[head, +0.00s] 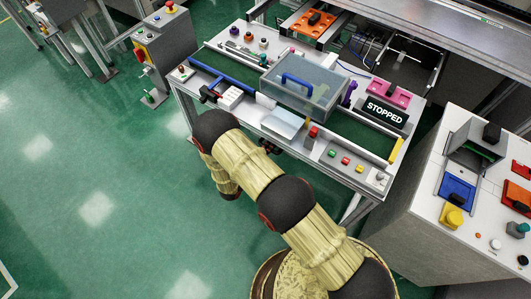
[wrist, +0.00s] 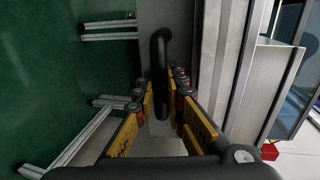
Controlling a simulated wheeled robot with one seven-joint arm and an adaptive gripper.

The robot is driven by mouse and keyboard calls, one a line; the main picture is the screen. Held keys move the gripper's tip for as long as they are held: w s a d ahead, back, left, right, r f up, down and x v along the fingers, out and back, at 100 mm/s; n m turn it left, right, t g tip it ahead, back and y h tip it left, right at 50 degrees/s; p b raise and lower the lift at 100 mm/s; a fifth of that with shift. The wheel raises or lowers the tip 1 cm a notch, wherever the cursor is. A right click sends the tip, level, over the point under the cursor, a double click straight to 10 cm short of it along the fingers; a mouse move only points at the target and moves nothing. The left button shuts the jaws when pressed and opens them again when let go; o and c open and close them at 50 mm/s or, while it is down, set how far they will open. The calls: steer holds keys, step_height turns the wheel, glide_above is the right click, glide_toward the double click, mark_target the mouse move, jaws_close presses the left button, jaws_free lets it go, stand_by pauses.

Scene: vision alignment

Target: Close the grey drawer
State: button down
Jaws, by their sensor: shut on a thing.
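In the wrist view, a black bar handle (wrist: 160,60) stands out from a grey front panel (wrist: 185,14), which appears to be the grey drawer. My gripper (wrist: 164,78) has its yellow-padded fingers on both sides of the handle and is shut on it. The handle runs lengthwise between the fingers. In the head view, my gripper (head: 270,148) is a small dark shape at the front edge of the workbench, largely hidden by my arm. The drawer's front and handle are hidden there, and how far the drawer stands out cannot be told.
The workbench (head: 327,167) carries a clear box with a blue handle (head: 297,86), a black STOPPED sign (head: 385,112) and several buttons. A grey console (head: 420,185) stands at the right. Metal frame legs (wrist: 108,31) show beside the gripper. Green floor is open at the left.

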steer(key=c, duration=1.8)
jaws_free()
steer(key=shift+a, duration=0.1)
steer(key=shift+c, duration=0.2)
steer(key=v, duration=1.2)
steer(key=shift+f, duration=0.1)
